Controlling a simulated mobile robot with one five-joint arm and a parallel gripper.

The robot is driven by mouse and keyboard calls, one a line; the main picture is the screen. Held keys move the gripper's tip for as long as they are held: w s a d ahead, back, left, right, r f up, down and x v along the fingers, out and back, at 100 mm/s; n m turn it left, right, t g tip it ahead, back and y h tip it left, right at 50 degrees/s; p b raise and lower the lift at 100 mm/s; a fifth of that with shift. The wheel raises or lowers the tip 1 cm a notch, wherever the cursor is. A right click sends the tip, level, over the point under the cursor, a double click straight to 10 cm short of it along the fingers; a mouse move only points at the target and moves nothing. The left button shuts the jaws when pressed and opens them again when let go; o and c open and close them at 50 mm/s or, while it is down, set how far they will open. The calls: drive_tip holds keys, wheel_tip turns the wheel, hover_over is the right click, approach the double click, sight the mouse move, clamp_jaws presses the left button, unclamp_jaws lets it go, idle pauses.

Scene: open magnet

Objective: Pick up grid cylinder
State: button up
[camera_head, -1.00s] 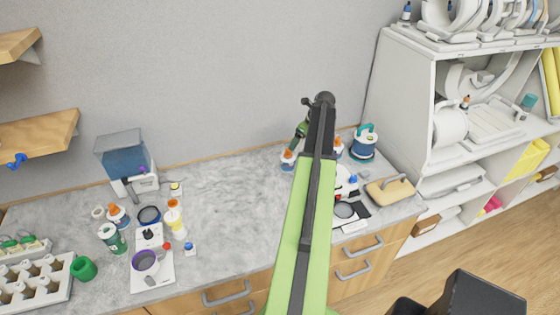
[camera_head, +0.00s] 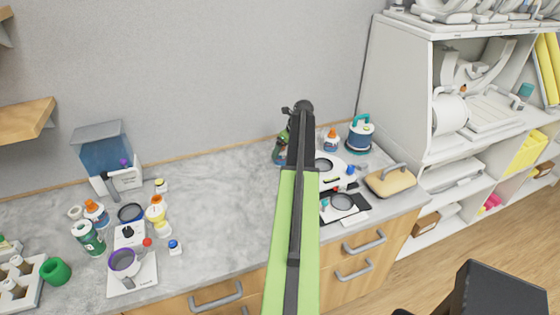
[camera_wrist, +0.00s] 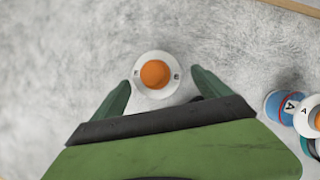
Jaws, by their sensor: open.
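My gripper (camera_wrist: 160,77) is open, with its two green fingers apart. A round white thing with an orange top (camera_wrist: 155,74) stands on the counter between and just ahead of the fingertips in the wrist view, seen from above. I see no grid pattern on it, so I cannot tell whether it is the grid cylinder. In the head view my gripper (camera_head: 281,152) is low over the back of the counter, partly behind my arm, and largely hides what is beneath it.
A white bottle with an orange cap (camera_head: 330,142) and a blue canister with a teal handle (camera_head: 360,136) stand to the right. The counter's middle (camera_head: 215,195) is clear.

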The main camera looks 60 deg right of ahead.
drive_tip(key=b+x, duration=0.3)
drive_tip(key=x, duration=0.2)
drive_tip(key=shift+s+a+b, duration=0.1)
drive_tip(key=shift+a+b, duration=0.05)
drive_tip(key=shift+b, duration=0.2)
drive_tip(key=shift+r, duration=0.2)
drive_tip(key=c, duration=1.8)
drive_tip(key=shift+o, duration=0.2)
wheel_tip(320, 180, up, 5)
drive_tip(key=p, duration=0.5)
drive_tip(key=shift+f, duration=0.2)
drive_tip(key=s+d+r+p, duration=0.2)
drive_tip(key=s+r+p, duration=0.4)
drive_tip(key=s, duration=0.5)
drive_tip(key=shift+s, duration=0.25)
